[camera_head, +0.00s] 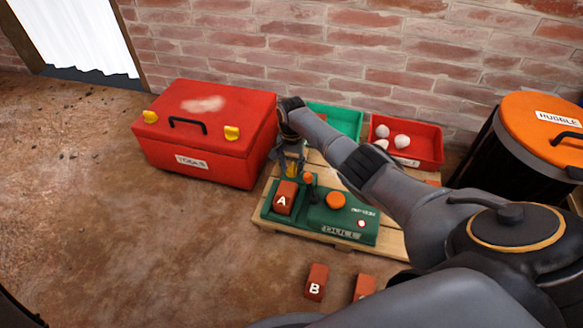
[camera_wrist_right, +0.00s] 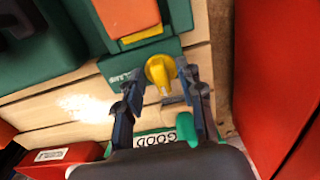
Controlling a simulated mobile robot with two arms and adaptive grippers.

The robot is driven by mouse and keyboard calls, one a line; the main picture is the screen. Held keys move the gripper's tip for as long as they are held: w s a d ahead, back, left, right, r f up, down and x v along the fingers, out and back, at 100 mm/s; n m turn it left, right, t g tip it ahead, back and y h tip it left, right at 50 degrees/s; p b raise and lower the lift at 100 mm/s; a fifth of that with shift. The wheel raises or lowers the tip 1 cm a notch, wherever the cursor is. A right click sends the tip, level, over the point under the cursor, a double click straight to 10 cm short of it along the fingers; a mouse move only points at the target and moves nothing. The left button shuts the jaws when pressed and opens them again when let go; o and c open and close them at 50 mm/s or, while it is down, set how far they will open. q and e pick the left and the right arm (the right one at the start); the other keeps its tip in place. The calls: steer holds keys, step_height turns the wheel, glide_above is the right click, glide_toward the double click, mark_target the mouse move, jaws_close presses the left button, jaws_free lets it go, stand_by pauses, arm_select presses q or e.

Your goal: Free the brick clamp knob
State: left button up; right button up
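The yellow clamp knob (camera_wrist_right: 160,72) sits at the end of the green machine's base, close to brick A (camera_wrist_right: 125,14). In the head view the knob (camera_head: 292,170) is partly hidden by my right gripper (camera_head: 290,160). In the wrist view the open fingers of my right gripper (camera_wrist_right: 160,80) stand on both sides of the knob with gaps; contact is not seen. In the head view brick A (camera_head: 285,198) lies in the green machine (camera_head: 345,215), which also has an orange knob (camera_head: 335,201). My left gripper is not in view.
The machine stands on a wooden pallet (camera_head: 262,219). A red toolbox (camera_head: 215,150) is close on the left. Green (camera_head: 345,118) and red (camera_head: 432,148) bins stand behind by the wall, an orange-lidded rubble barrel (camera_head: 530,135) at right. Brick B (camera_head: 316,282) and another brick (camera_head: 364,287) lie in front.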

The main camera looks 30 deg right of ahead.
jaws_close()
